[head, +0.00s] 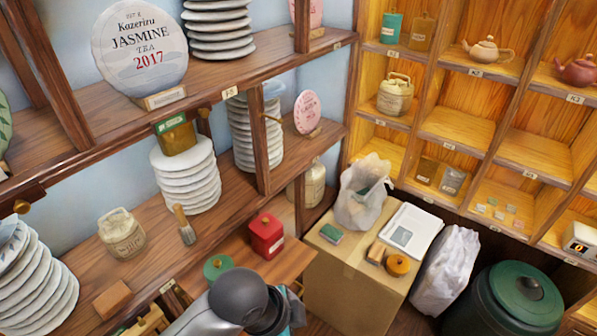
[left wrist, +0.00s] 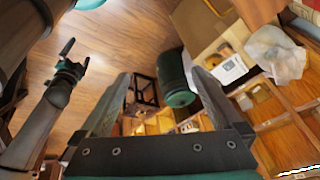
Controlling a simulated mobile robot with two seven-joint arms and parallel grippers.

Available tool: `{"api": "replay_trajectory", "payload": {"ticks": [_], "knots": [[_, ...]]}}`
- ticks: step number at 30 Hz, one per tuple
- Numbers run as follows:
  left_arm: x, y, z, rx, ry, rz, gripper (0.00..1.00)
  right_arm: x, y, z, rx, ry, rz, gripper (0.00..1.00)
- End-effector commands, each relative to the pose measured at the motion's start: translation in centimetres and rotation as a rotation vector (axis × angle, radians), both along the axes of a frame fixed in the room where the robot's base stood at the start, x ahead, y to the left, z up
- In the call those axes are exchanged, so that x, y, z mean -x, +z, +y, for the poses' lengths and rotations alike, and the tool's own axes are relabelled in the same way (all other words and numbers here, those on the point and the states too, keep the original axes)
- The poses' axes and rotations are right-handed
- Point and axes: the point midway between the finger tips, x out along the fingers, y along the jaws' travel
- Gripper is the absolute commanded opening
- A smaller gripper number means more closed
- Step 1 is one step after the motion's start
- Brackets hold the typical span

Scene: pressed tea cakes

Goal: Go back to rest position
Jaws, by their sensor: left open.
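My left gripper (left wrist: 160,75) shows in the left wrist view with its two fingers wide apart and nothing between them. It hangs in free air, with the floor and shelves beyond it. Another arm of mine with a small dark gripper (left wrist: 72,58) shows at the left of that view, above the wooden floor. It looks empty, but it is too small to tell how its jaws stand. In the head view a grey and black arm link of mine reaches in at the bottom middle, in front of the lower shelf; no gripper shows there.
Wooden shelves hold stacked wrapped tea cakes (head: 186,175), a jar (head: 122,234), a brush (head: 184,225) and a red tin (head: 266,236). A cardboard box (head: 345,285) carries a bag and papers. A green bin (head: 515,300) stands right. The wooden floor (left wrist: 130,40) has open room.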

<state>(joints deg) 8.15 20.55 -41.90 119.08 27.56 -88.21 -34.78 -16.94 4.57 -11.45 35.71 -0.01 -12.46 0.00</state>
Motion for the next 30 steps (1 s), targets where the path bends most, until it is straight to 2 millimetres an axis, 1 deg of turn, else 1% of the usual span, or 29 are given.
{"api": "replay_trajectory", "payload": {"ticks": [1,2,5,8,12,18,23,24,29,30], "knots": [[0.6,0.3,0.2,0.033,0.095,0.017,1.0,0.7,0.1,-0.1,0.002,0.0,0.012,1.0],[0.8,0.4,0.5,0.047,0.154,0.025,1.0,1.0,0.1,-0.1,0.001,0.0,0.016,1.0],[1.4,0.7,2.1,0.085,0.361,0.05,1.0,1.1,0.1,-0.1,0.002,0.0,0.019,1.0],[2.3,0.7,4.4,0.105,0.575,0.077,1.0,1.1,0.1,-0.1,0.002,0.0,0.019,1.0],[3.8,0.4,8.2,0.103,0.841,0.107,1.0,1.0,0.0,-0.1,0.003,-0.001,0.018,1.0],[6.4,0.1,13.0,0.068,1.13,0.125,1.0,0.7,0.0,-0.1,0.003,0.0,0.013,1.0],[8.8,0.2,16.7,0.025,1.327,0.123,1.0,0.6,0.0,-0.1,0.002,0.0,0.011,1.0],[8.3,-1.8,16.3,0.026,1.313,0.128,1.0,0.5,-0.8,-0.1,0.002,0.0,0.009,1.0],[7.6,-7.0,16.1,0.015,1.305,0.141,1.0,0.5,-2.8,-0.1,0.002,0.0,0.009,1.0],[7.5,-8.5,16.1,0.011,1.303,0.145,1.0,0.5,-3.3,-0.1,0.002,0.0,0.009,1.0]]}}
